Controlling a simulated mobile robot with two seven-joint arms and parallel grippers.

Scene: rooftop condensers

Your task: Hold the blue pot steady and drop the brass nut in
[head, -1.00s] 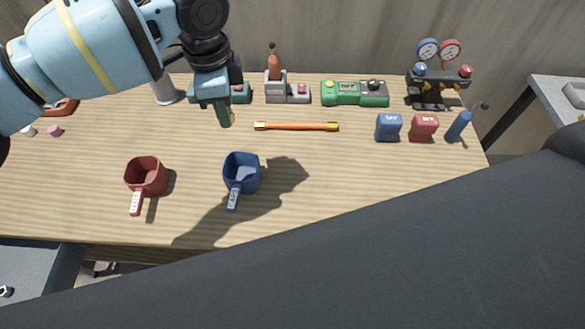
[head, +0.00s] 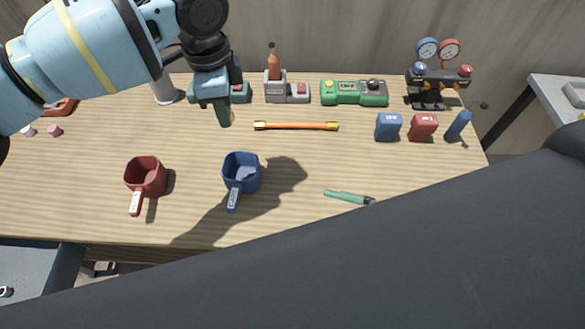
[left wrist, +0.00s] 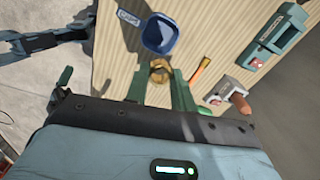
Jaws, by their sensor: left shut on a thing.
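The blue pot (head: 241,173) stands upright on the table, its handle towards me. It also shows in the left wrist view (left wrist: 160,34), beyond my fingertips. My left gripper (head: 227,117) is above the table, behind and slightly left of the pot in the head view, apart from it. In the left wrist view its green fingers (left wrist: 158,84) are shut on the brass nut (left wrist: 160,70), a ring-shaped piece. The nut is mostly hidden in the head view. My right gripper does not show.
A red pot (head: 147,176) stands left of the blue one. An orange bar (head: 296,126) lies behind. A slim green, dark-ended object (head: 346,197) is right of the blue pot, beside my dark arm link. Devices line the back; blue and red blocks (head: 423,128) stand at right.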

